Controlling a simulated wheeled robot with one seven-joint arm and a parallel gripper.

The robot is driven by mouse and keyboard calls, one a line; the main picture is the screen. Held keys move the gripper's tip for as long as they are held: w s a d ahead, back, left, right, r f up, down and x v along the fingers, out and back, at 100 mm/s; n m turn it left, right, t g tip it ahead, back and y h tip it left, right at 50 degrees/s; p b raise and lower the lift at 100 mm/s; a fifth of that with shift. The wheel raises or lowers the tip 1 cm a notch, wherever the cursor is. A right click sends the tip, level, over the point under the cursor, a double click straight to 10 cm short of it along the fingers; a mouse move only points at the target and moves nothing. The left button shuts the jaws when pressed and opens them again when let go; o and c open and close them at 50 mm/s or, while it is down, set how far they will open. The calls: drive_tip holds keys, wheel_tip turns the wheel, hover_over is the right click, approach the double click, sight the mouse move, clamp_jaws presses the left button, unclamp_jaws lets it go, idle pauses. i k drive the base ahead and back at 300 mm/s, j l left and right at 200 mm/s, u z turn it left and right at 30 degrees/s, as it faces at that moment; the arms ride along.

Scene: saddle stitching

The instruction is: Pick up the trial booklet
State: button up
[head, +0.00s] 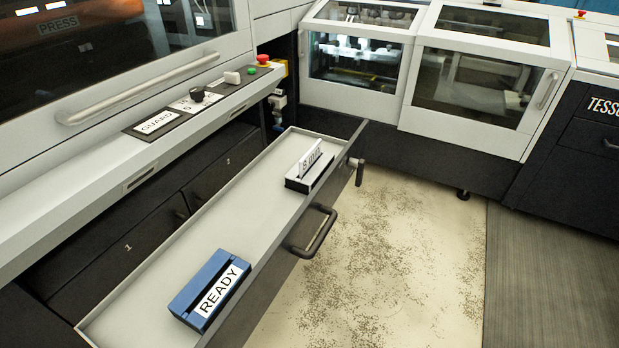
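I cannot make out a booklet in the head view. An open drawer (232,205) extends from the machine, with a pale grey inside. A blue block with a white READY label (217,290) lies in its near end. A small black and white holder with an upright white card (310,167) stands near its far end; the card's lettering is too small to read surely. My gripper is not in view.
The drawer's dark handle (313,232) sticks out over the speckled floor (390,260). A press with a guard handle (138,91) and a control strip with a red button (263,59) is at left. Glass-lidded machine units (480,80) stand behind. The floor at right is clear.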

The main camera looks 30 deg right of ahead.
sight(311, 156)
drive_tip(key=i+l+u, duration=0.25)
drive_tip(key=i, duration=0.3)
drive_tip(key=i+l+u, duration=0.3)
drive_tip(key=i, duration=0.25)
